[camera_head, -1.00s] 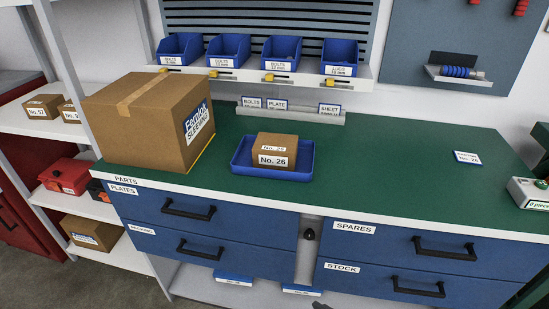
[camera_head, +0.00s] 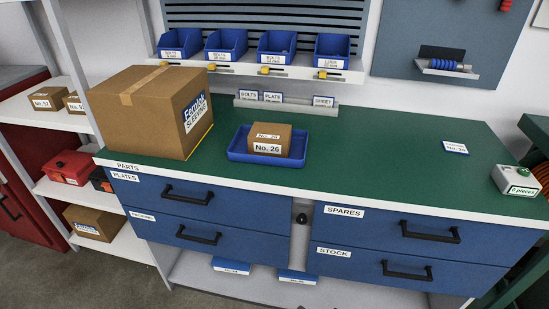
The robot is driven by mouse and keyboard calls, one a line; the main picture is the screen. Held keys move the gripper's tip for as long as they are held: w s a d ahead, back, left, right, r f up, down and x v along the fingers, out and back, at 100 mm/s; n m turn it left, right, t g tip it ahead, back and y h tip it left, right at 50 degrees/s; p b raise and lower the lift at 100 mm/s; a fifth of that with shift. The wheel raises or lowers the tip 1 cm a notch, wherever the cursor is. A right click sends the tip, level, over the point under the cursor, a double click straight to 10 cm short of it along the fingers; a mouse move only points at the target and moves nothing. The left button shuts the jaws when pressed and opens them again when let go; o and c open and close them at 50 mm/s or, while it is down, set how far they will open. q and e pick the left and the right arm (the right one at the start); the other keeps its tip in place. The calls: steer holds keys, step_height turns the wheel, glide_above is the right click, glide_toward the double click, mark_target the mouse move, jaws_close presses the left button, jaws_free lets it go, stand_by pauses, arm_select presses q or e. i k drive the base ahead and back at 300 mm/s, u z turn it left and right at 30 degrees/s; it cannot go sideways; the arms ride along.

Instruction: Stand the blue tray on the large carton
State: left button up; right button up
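The blue tray (camera_head: 238,152) lies flat on the green worktop, right of the large carton. A small brown box marked No. 26 (camera_head: 268,141) sits in it. The large carton (camera_head: 140,118) stands closed and taped at the left end of the worktop, with a label reading SLEEVING on its right side. Its top is bare. A narrow gap of worktop separates the carton from the tray. Neither of my grippers is in view.
A shelf with blue bins (camera_head: 276,47) hangs behind. Drawer handles (camera_head: 430,232) stick out in front.

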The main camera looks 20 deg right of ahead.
mark_target(149, 78)
steer(key=z, duration=0.75)
steer(key=k, duration=0.2)
steer(key=u, duration=1.6)
steer(key=i, duration=0.7)
steer(key=z, duration=0.9)
